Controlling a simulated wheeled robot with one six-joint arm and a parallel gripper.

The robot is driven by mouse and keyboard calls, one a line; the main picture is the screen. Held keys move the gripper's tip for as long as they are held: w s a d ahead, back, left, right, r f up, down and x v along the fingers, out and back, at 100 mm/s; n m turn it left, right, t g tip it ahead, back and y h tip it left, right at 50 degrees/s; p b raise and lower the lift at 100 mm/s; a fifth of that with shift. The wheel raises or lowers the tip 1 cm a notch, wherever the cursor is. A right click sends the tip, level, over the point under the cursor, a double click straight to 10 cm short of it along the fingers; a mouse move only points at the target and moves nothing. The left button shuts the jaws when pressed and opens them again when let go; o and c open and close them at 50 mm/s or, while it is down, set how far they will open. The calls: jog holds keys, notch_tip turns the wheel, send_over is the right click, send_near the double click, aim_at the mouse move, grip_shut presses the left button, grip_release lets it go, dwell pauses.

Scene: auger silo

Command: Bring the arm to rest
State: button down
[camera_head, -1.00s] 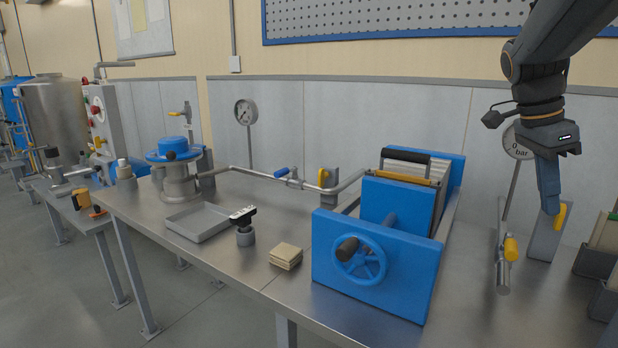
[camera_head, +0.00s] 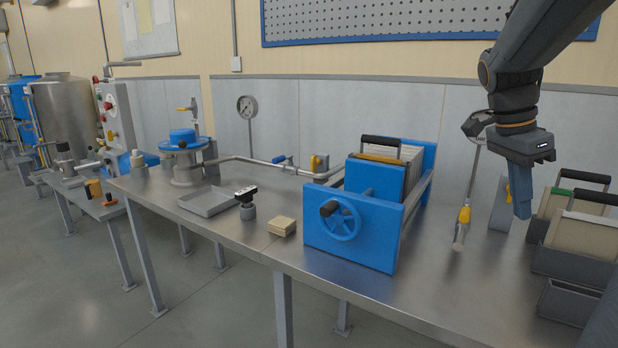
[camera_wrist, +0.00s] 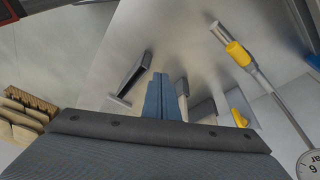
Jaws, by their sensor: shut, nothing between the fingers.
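My gripper (camera_head: 520,192) hangs down above the right part of the steel bench, with its blue fingers together and nothing between them. In the wrist view the shut fingers (camera_wrist: 162,98) point at the bench top. A pipe end with a yellow valve handle (camera_head: 464,215) stands to the left of my gripper in the head view. It also shows in the wrist view (camera_wrist: 238,53). My gripper is apart from it.
A blue plate press (camera_head: 350,232) with a handwheel stands mid-bench. Grey bins with plates (camera_head: 582,232) stand close to the right of my gripper. A shallow tray (camera_head: 208,201), a stack of pads (camera_head: 282,226) and a blue-topped vessel (camera_head: 183,160) are farther left. The front bench edge is clear.

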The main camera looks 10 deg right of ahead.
jog(key=s+a+f+n+y+p, duration=0.1)
jog(key=s+a+f+n, duration=0.1)
jog(key=a+f+n, duration=0.3)
jog(key=s+a+f+n+y+p, duration=0.1)
jog(key=s+a+f+n, duration=0.2)
jog(key=a, duration=1.1)
jog(key=s+a+f+n+t+y+p, duration=0.1)
jog(key=s+a+f+n, duration=0.2)
jog(key=a+f+n, duration=0.6)
jog(key=n, duration=0.3)
jog(key=shift+a+p, duration=0.15)
jog(key=shift+p, duration=0.15)
